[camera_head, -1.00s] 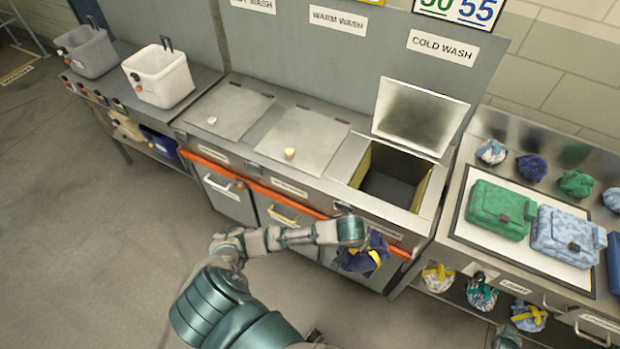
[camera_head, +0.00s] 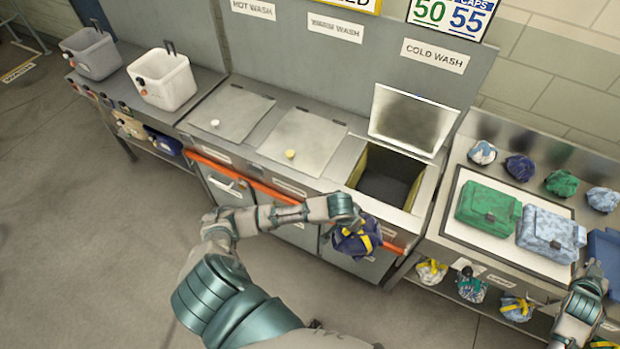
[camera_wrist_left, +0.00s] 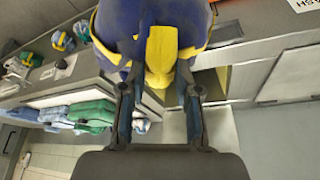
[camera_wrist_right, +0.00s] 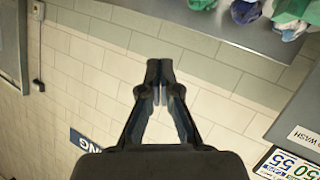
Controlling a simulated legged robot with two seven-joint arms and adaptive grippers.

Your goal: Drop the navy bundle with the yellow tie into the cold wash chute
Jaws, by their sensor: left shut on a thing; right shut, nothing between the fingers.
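The navy bundle with the yellow tie (camera_head: 350,243) hangs from my left gripper (camera_head: 356,222) in front of the cold wash unit, outside the opening. The bundle (camera_wrist_left: 115,18) and its yellow tie (camera_wrist_left: 160,55) fill the top of the left wrist view, with the fingers (camera_wrist_left: 158,92) shut on the tie. The cold wash chute (camera_head: 387,183) is an open square hole with yellow inner side walls; its lid (camera_head: 410,120) stands raised under the COLD WASH sign (camera_head: 434,56). My right gripper (camera_head: 594,272) is at the far right, shut and empty, as the right wrist view (camera_wrist_right: 160,72) shows.
Two closed lids (camera_head: 302,138) are left of the chute. An orange rail (camera_head: 250,180) runs along the front. At right, a bench holds a green bag (camera_head: 488,208), a pale blue bag (camera_head: 550,234) and several small bundles. Tied bundles (camera_head: 431,271) sit below.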

